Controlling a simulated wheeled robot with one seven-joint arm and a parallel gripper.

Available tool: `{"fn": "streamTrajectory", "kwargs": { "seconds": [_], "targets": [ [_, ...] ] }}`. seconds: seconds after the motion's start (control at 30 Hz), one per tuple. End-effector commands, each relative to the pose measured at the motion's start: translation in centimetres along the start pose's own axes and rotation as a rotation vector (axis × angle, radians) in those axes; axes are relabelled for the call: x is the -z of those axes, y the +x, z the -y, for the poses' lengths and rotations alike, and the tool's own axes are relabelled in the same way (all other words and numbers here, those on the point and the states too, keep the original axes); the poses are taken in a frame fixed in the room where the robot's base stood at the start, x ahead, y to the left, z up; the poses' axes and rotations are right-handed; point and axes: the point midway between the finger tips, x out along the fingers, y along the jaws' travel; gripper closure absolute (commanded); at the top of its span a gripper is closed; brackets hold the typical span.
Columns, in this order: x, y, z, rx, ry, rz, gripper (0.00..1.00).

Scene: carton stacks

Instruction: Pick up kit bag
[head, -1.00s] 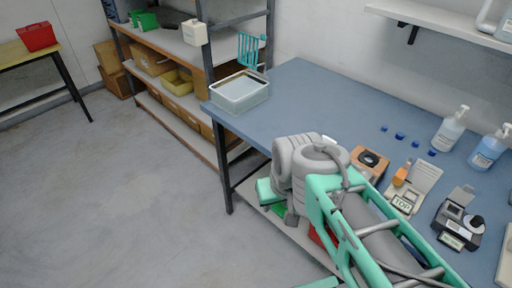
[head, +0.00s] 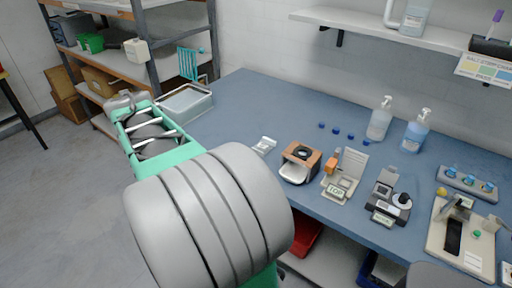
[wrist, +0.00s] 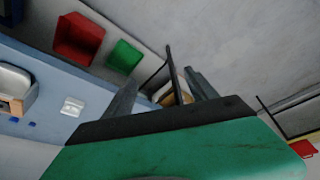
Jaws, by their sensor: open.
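No object is clearly marked as the kit bag. A small pale packet (head: 264,146) lies on the blue workbench (head: 235,110), left of the orange-brown box, and may be the bag. It also shows in the wrist view as a small whitish packet (wrist: 73,106) at left. My gripper (wrist: 163,88) shows in the wrist view with its two grey fingers wide apart and nothing held between them. The packet is off to the left of the fingers. In the head view my arm covers the front of the bench and the gripper's fingers cannot be made out.
An orange-brown box (head: 301,163), a TOP-labelled device (head: 341,188), a dark instrument (head: 388,203) and bottles (head: 380,118) stand on the bench. A glass tray (head: 186,103) sits at its left end. Red (wrist: 78,40) and green bins (wrist: 123,56) show in the wrist view. Floor at left is clear.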

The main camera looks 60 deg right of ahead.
Motion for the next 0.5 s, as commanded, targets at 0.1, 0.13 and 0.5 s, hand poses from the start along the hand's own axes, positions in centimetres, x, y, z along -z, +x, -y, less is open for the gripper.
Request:
{"fn": "streamTrajectory", "kwargs": {
  "seconds": [0.1,0.13,0.5],
  "targets": [
    [7.9,4.5,-13.8,-0.155,0.429,-0.011,0.23],
    [8.8,5.2,-17.0,-0.186,0.516,-0.018,0.20],
    [10.2,9.9,-31.9,-0.318,0.873,-0.048,0.20]
  ]
}}
